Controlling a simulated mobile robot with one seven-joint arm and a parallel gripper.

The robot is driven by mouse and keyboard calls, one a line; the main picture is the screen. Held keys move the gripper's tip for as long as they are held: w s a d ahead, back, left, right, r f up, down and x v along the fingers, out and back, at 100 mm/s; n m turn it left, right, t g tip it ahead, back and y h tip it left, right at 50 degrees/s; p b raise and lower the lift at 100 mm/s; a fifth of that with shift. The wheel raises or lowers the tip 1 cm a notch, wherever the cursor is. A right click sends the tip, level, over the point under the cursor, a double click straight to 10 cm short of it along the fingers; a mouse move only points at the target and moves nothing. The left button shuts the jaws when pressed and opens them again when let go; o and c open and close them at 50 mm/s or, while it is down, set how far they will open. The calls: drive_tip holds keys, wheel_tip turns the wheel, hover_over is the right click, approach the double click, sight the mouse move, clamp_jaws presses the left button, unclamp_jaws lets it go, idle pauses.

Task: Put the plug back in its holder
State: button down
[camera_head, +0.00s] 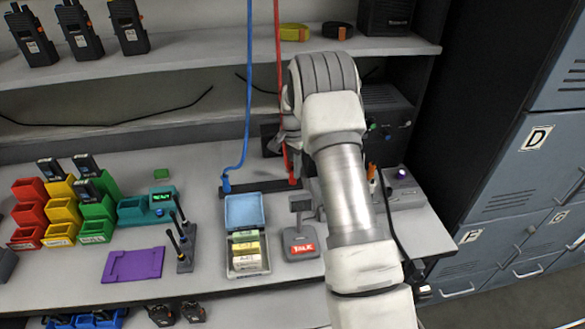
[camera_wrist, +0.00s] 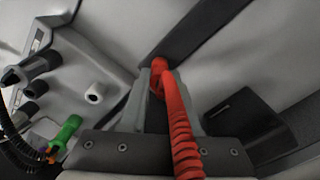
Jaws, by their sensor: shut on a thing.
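The red plug (camera_wrist: 160,72) with its coiled red cable (camera_wrist: 180,135) is between the fingers of my gripper (camera_wrist: 163,90) in the wrist view. My gripper is shut on it. A long dark bar, the holder (camera_wrist: 205,42), runs right beside the plug's tip; I cannot tell whether the tip is seated in it. In the head view the holder (camera_head: 256,188) lies on the bench, with a blue plug (camera_head: 226,184) standing at its left end. The red plug (camera_head: 293,180) shows at its right end, partly hidden by my arm.
A blue-lidded box (camera_head: 246,212) and a stand with a red TALK label (camera_head: 302,245) are in front of the holder. A grey control box (camera_head: 400,190) is at the right. In the wrist view a green-ended part (camera_wrist: 68,132) and knobs are at left.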

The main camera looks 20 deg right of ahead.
idle(0.3)
drive_tip(key=c, duration=0.6)
unclamp_jaws()
drive_tip(key=shift+o, duration=0.2)
